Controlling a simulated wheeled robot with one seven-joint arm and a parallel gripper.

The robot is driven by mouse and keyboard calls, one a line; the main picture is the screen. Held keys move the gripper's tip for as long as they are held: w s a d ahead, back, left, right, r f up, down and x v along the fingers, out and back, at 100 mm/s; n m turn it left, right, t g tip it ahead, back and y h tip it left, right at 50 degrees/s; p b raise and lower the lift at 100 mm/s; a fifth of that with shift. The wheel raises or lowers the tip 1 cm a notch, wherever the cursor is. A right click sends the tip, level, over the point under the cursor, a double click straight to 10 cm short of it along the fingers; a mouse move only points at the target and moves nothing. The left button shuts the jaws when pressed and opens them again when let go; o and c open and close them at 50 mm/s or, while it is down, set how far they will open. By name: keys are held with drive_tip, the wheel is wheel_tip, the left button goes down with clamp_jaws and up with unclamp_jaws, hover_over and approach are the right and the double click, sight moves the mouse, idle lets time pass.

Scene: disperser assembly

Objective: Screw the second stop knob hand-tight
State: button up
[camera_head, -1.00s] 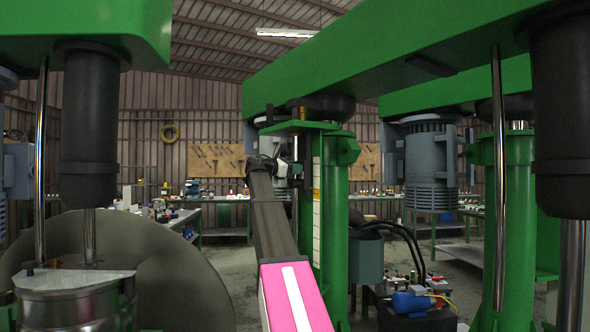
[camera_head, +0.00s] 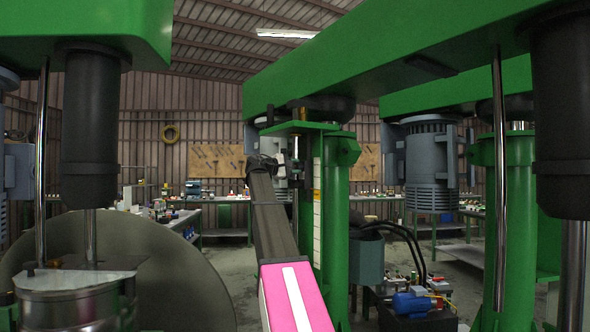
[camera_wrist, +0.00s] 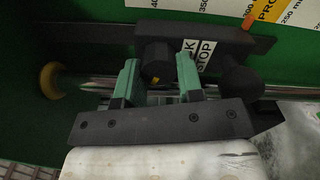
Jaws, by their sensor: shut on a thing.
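In the wrist view, my gripper (camera_wrist: 157,72) has its two teal fingers on either side of a black stop knob (camera_wrist: 156,62) with a small orange mark. The fingers are shut on this knob. A second black knob (camera_wrist: 241,82) sits to the right on the same dark stop bar (camera_wrist: 115,40), apart from the fingers. In the head view, the end of my arm is up by the green column (camera_head: 334,220); the fingers and knobs are too small or hidden there to tell.
A shiny rod (camera_wrist: 88,84) runs behind the fingers, with a brass-coloured round end (camera_wrist: 52,80) at left. A scale plate with an orange pointer (camera_wrist: 268,10) is above. In the head view, green beams, a large vessel (camera_head: 75,300) and a blue motor (camera_head: 411,304) surround the arm.

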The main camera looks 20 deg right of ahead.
drive_tip(key=m, duration=0.6)
drive_tip(key=shift+r+m, duration=0.15)
drive_tip(key=shift+m, duration=0.15)
idle(0.3)
drive_tip(key=o, duration=0.9)
drive_tip(key=shift+a, duration=0.15)
drive_tip(key=a, duration=0.3)
drive_tip(key=s+a, duration=0.1)
drive_tip(key=a, duration=0.6)
drive_tip(key=shift+s+a, duration=0.2)
drive_tip(key=shift+a, duration=0.05)
